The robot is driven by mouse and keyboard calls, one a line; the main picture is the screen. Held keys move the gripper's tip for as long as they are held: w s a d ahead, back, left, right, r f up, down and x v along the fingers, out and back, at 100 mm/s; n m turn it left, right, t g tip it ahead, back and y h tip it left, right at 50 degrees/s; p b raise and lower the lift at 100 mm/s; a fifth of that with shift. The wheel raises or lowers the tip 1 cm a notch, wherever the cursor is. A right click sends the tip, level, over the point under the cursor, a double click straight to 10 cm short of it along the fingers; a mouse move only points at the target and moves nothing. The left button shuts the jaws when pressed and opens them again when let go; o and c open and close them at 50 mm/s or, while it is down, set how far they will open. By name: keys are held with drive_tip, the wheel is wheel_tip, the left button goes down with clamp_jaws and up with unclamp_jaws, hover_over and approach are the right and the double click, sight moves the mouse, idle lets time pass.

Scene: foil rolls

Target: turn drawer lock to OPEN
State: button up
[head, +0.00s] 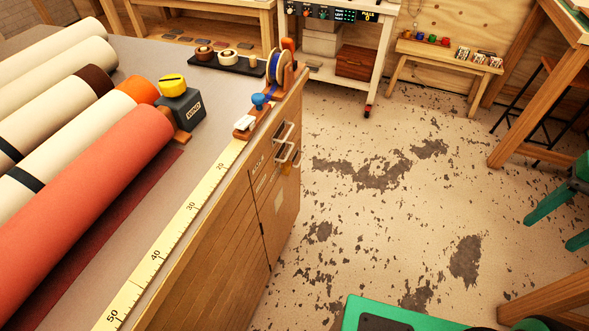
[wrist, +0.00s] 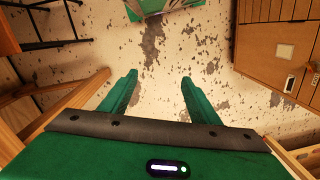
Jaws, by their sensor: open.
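The wooden cabinet (head: 225,240) under the workbench shows its drawer front (head: 264,165) with metal handles (head: 284,133) near the far corner. Small dark marks and a small yellow spot lie near the handles, but I cannot make out the lock or its setting. In the wrist view the cabinet (wrist: 262,45) is at the upper right, with a pale label and a handle (wrist: 290,82). My gripper (wrist: 160,80) is open and empty, its two green fingers apart over bare floor. In the head view it shows at the right edge (head: 550,228), well away from the cabinet.
Large rolls (head: 95,215), a yellow-topped weight (head: 180,105), a ruler strip (head: 165,245) and a blue spool (head: 278,66) are on the benchtop. A wooden table (head: 570,60) stands at right, a low bench (head: 450,55) at the back. The floor (head: 390,210) between is clear.

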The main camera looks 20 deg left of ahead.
drive_tip(key=w+a+f+n+y, duration=0.2)
drive_tip(key=w+a+f, duration=0.6)
drive_tip(key=w, duration=0.1)
drive_tip(key=m+t+y, duration=0.1)
drive_tip(key=m+y, duration=0.6)
drive_tip(key=y, duration=0.8)
approach(286, 168)
drive_tip(key=a, duration=0.7)
drive_tip(key=shift+w+a+f+m, duration=0.3)
drive_tip(key=shift+w+f, duration=0.1)
drive_tip(key=shift+c, duration=0.7)
drive_tip(key=c, duration=0.9)
